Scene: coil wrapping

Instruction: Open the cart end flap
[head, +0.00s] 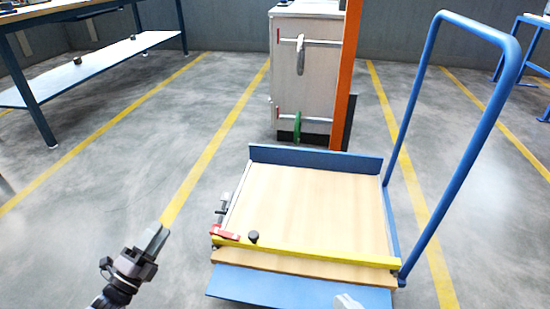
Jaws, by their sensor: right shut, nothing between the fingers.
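The cart has a light wooden deck (310,205), a raised blue board (315,159) at its far end and a tall blue push handle (470,150) on the right. At its near end a blue flap (290,287) slopes outward and down beyond the deck edge. A yellow bar (310,252) crosses the deck just behind it, with a red lever (224,233) at its left end and a black knob (253,236). My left gripper (157,238) is left of the cart, apart from it; its opening is unclear. My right gripper (348,301) shows only as a pale, shut tip over the flap.
A grey cabinet (308,80) with an orange post (346,80) stands behind the cart. A blue workbench (85,65) with a lower shelf is at the upper left. Another blue frame (515,50) is at the upper right. The floor left of the cart is clear.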

